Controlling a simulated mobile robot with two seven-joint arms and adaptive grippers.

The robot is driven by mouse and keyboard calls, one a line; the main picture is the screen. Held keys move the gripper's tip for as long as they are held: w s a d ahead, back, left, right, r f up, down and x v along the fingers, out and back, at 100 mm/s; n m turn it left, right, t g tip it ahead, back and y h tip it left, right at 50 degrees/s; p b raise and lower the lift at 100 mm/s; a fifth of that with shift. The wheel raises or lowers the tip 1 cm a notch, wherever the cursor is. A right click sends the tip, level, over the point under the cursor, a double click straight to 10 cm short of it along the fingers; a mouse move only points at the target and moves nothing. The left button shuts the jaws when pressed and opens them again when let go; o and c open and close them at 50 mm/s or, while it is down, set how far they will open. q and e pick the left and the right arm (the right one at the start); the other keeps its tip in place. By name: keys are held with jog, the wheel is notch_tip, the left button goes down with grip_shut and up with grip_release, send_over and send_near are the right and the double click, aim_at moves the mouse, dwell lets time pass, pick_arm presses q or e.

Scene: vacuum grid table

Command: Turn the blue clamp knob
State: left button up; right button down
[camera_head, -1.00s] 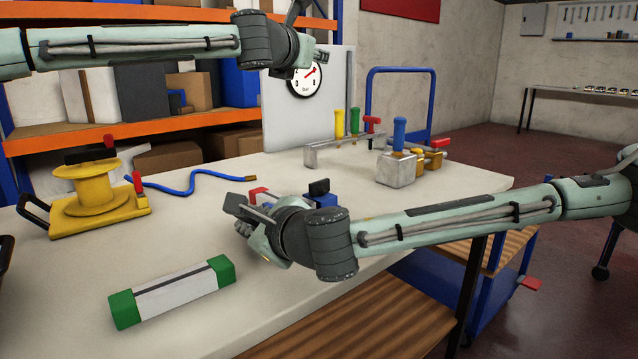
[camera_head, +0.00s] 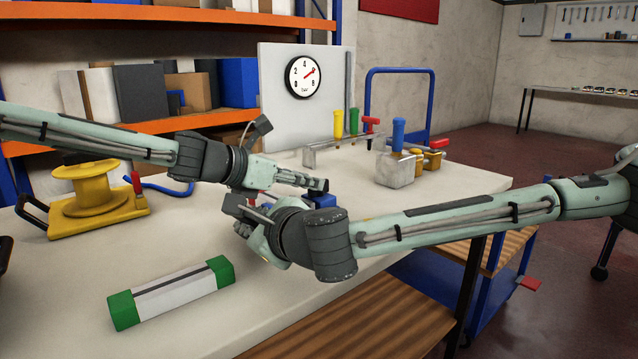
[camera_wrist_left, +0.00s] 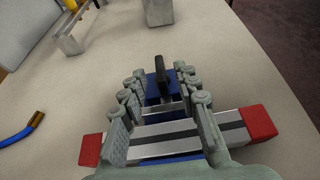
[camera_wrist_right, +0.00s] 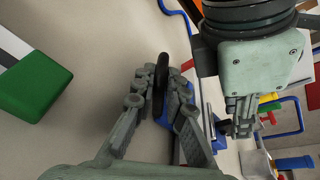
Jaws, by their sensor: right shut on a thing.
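The blue clamp (camera_head: 325,201) stands on the table, mostly hidden behind my arms in the head view. The left wrist view shows its blue body (camera_wrist_left: 154,92), an upright black handle (camera_wrist_left: 183,72) and a grey bar with red ends (camera_wrist_left: 165,137) lying across it. My left gripper (camera_head: 322,185) is just above the clamp, its fingers (camera_wrist_left: 163,105) apart on both sides of it, with nothing visibly gripped. The knob's contact is partly hidden by the fingers.
A white bar with green ends (camera_head: 172,291) lies at the table's front left. A yellow spool stand (camera_head: 95,205) is further left. A metal block with a blue handle (camera_head: 397,168) stands right. A dial gauge (camera_head: 302,77) is on the back panel. My grippers are close together.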

pick_arm(q)
jog(key=shift+x, duration=2.2)
jog(key=shift+c, duration=0.2)
grip_shut()
